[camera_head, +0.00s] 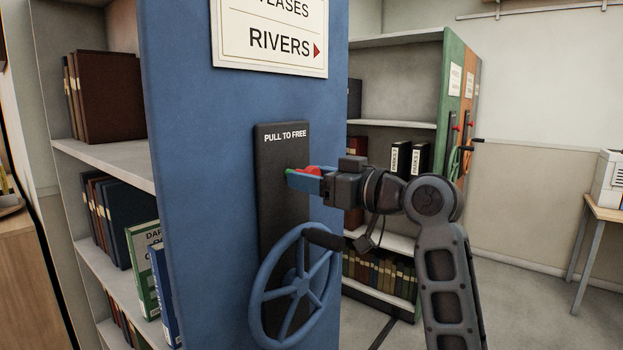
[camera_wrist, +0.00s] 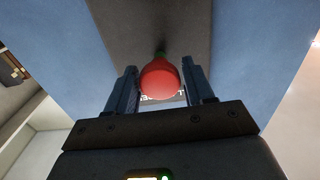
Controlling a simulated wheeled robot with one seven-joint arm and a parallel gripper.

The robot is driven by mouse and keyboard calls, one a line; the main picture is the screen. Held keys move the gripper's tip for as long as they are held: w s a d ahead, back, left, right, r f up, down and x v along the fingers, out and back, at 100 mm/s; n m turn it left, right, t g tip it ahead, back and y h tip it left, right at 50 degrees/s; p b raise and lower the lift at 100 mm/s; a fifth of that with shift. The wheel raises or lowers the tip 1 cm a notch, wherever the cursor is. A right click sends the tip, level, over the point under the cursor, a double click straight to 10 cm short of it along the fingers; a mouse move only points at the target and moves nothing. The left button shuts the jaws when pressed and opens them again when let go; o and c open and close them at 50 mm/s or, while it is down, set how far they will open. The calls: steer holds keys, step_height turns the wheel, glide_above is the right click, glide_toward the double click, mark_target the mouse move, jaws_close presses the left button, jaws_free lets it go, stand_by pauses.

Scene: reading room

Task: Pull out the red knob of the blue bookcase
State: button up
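The blue bookcase (camera_head: 200,130) has a dark panel (camera_head: 270,195) on its end, marked "PULL TO FREE". The red knob (camera_head: 312,170) stands out from this panel, partly hidden by a finger. In the wrist view the red knob (camera_wrist: 160,80) sits between both fingers, with a green part behind it toward the panel. My gripper (camera_head: 305,178) reaches in from the right, its blue fingers along the knob's sides.
A blue handwheel (camera_head: 292,285) with a dark handle sits just below my gripper. Shelves with books (camera_head: 108,98) are on the left. Another shelf unit with a green end (camera_head: 450,95) stands behind my arm. A table with a white machine (camera_head: 608,180) is at far right.

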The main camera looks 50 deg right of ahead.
steer(key=shift+o, duration=1.2)
steer(key=shift+s, duration=0.1)
steer(key=s+b, duration=0.1)
steer(key=s, duration=0.6)
steer(key=shift+s+d, duration=0.15)
steer(key=shift+s, duration=0.15)
